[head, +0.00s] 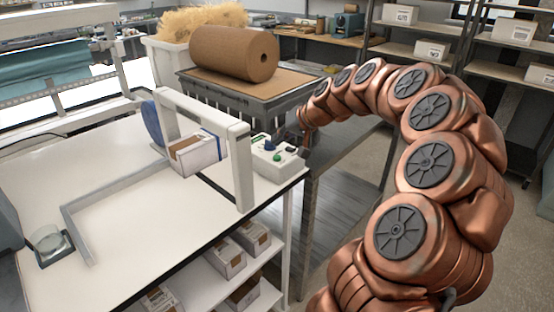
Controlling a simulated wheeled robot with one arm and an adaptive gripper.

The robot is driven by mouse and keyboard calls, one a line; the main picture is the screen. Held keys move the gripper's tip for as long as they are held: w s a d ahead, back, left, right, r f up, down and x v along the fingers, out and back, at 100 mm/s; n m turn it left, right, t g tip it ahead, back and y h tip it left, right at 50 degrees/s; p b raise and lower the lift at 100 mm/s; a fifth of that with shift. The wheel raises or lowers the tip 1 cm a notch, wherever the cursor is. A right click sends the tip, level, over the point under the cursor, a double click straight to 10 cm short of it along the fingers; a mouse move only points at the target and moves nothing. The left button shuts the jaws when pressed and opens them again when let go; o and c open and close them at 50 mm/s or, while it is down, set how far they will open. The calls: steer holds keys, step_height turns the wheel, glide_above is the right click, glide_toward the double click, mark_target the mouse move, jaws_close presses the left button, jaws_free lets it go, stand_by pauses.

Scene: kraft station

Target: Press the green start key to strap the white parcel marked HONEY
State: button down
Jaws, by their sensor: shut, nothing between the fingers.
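A white parcel (199,153) with brown tape sits under the grey arch (243,165) of the strapping machine on the white bench. A dark blue band shows at its right end. Its marking is too small to read. A pale control box (280,170) stands just right of the arch. It carries a green key (278,156), a blue key (270,145) and a dark knob. My copper arm curves in from the lower right, and my gripper (306,138) is at its far end, shut and empty, just right of and behind the control box. Its fingertips are small and hard to make out.
A brown paper roll (234,53) lies on a cart behind the bench. Small boxes (227,257) sit on the shelf below. A tape dispenser (50,243) stands at the bench's left; the bench's middle is clear.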

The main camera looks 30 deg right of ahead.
mark_target(279, 157)
steer(key=shift+f+b, duration=0.65)
steer(key=shift+f, duration=0.65)
steer(key=shift+f, duration=0.2)
stand_by(0.3)
steer(key=shift+f+b, duration=0.25)
steer(key=shift+b, duration=0.35)
steer(key=shift+f+b, duration=0.4)
stand_by(0.6)
steer(key=shift+r, duration=0.9)
steer(key=shift+r+p, duration=0.75)
steer(key=shift+r, duration=1.75)
